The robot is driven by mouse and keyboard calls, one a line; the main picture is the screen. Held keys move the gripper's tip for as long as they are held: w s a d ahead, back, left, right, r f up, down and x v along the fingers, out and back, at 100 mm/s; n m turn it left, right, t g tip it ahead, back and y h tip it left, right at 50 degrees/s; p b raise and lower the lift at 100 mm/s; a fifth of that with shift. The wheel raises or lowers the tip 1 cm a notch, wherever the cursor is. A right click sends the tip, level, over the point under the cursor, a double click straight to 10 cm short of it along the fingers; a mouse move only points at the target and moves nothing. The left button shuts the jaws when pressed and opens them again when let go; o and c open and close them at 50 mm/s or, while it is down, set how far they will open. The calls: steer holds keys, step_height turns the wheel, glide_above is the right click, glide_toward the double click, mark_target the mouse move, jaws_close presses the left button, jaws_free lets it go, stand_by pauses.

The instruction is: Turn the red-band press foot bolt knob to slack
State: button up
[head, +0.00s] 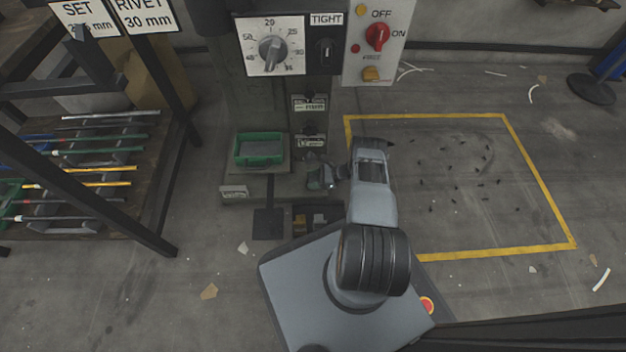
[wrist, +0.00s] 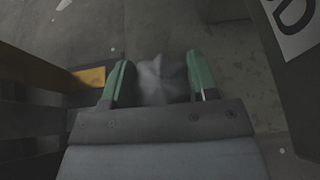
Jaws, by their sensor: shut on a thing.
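The press foot bolt knob (wrist: 162,80) is grey and lobed in the wrist view. It sits between the two green fingers of my gripper (wrist: 160,88), which is shut on it. In the head view my gripper (head: 318,176) is low at the foot of the press (head: 262,112), right of a green bin. The knob cannot be made out there, and no red band shows clearly. On the press are a grey dial (head: 271,54), a black panel labelled TIGHT (head: 325,48) and a red OFF/ON switch (head: 377,37).
The green bin (head: 259,149) stands on the press base, close to my gripper. A rack (head: 90,175) of coloured rods is at the left. The yellow-outlined floor area (head: 460,180) at the right holds only small dark bits.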

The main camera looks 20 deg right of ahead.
stand_by(0.4)
steer(key=o, duration=0.9)
steer(key=p+v, duration=0.2)
steer(key=v, duration=1.1)
steer(key=shift+s+d+r, duration=0.1)
steer(key=shift+s+d, duration=0.05)
steer(key=shift+d, duration=0.2)
